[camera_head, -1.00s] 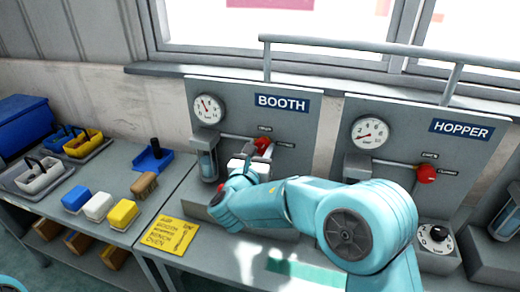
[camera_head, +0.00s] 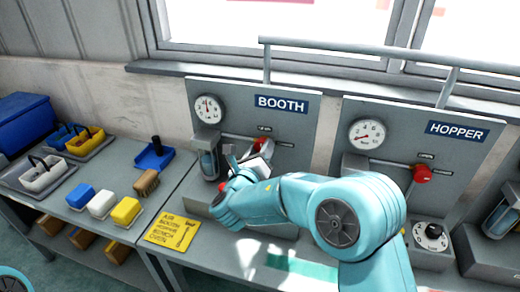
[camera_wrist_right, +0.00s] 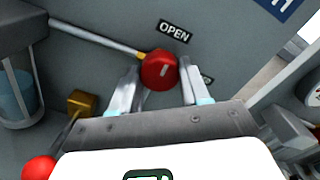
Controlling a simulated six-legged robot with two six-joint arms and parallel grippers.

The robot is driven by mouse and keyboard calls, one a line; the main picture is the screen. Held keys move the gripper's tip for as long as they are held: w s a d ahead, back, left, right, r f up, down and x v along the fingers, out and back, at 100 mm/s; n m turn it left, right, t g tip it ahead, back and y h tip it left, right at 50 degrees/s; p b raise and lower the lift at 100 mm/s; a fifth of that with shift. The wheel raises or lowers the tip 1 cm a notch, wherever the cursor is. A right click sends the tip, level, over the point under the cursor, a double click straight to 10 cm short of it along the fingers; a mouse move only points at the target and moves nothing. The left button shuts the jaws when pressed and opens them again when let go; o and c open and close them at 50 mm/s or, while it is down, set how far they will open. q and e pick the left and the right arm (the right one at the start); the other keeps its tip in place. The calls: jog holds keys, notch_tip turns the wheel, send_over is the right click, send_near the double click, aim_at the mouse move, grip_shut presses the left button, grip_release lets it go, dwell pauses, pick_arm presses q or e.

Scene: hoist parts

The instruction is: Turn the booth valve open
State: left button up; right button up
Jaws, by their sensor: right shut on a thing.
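The booth valve's red knob (camera_wrist_right: 158,70) sits at the end of a grey pipe on the BOOTH panel (camera_head: 290,125). My right gripper (camera_wrist_right: 160,82) has a finger on each side of the knob and is shut on it. The knob's pale mark points up, slightly right, towards the OPEN label (camera_wrist_right: 174,32). A second label right of the knob is mostly hidden by a finger. In the head view the knob is partly hidden by my right gripper (camera_head: 255,158). The booth gauge (camera_head: 208,109) has its needle pointing about straight up. My left gripper is not in view.
The HOPPER panel (camera_head: 450,155) with its own red knob (camera_head: 422,174) and gauge (camera_head: 367,134) stands to the right. A clear-walled cup (camera_head: 208,160) hangs left of the booth valve. Blocks, brushes and trays cover the left bench.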

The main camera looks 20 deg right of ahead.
dwell(0.3)
jog(key=o, duration=1.1)
jog(key=shift+r, duration=0.1)
jog(key=shift+c, duration=0.2)
jog(key=b+v, duration=0.3)
jog(key=v, duration=1.3)
jog(key=shift+a, duration=0.15)
jog(key=shift+s, duration=0.15)
